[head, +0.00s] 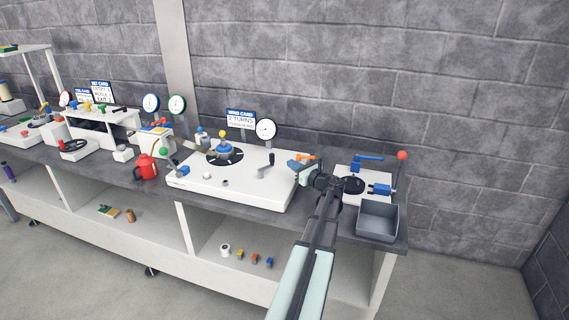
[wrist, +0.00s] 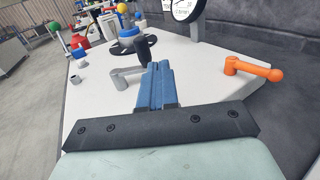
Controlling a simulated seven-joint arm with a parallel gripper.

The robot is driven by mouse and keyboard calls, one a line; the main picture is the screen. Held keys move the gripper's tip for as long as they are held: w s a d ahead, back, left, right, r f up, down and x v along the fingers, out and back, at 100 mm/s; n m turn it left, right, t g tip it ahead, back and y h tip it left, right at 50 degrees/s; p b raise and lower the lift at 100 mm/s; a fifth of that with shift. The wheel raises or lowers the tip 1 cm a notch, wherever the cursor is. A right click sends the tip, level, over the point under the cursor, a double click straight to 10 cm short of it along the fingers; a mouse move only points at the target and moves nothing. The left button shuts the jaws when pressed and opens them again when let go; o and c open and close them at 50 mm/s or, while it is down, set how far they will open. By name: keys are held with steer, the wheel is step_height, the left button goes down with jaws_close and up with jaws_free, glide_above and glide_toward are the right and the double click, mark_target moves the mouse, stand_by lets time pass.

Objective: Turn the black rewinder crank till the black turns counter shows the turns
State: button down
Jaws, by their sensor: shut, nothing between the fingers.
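The rewinder crank (head: 266,163), a grey arm with an upright black knob, stands on the right part of the white machine deck. In the wrist view its black knob (wrist: 146,49) shows just beyond my fingertips and its grey arm (wrist: 124,78) reaches left of them. My gripper (head: 293,164) is shut and empty, right of the crank; its blue fingers (wrist: 157,68) are together and overlap the crank in the wrist view. Contact cannot be told. The black-rimmed turns counter (head: 266,129) stands behind the crank and is cut off in the wrist view (wrist: 186,8); its reading is too small to tell.
A wind card (head: 240,119) reads 2 turns. An orange-handled lever (wrist: 256,70) is right of my fingers. A blue-topped reel (head: 225,150) sits left on the deck. A grey bin (head: 378,222) stands at the bench's right end.

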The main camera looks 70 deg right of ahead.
mark_target(272, 164)
steer(key=s+a, duration=0.2)
steer(key=s, duration=0.5)
steer(key=shift+s, duration=0.25)
steer(key=c, duration=1.7)
jaws_free()
steer(key=shift+s, duration=0.1)
steer(key=shift+c, duration=0.2)
steer(key=shift+o, duration=0.6)
steer(key=shift+w+d+n+y, duration=0.3)
steer(key=shift+y, duration=0.1)
steer(key=o, duration=0.5)
steer(key=w+n+t+y, duration=0.1)
steer(key=w+n+y, duration=0.1)
steer(key=w+y, duration=0.1)
steer(key=shift+w+d+t+y, duration=0.15)
steer(key=shift+d+t+y, duration=0.15)
steer(key=shift+d+t, duration=0.1)
steer(key=shift+c, duration=0.2)
steer(key=shift+o, duration=0.7)
steer(key=shift+w+n, duration=0.3)
steer(key=x, duration=1.3)
steer(key=shift+w+a+r, duration=0.1)
steer(key=shift+w+a, duration=0.05)
jaws_close()
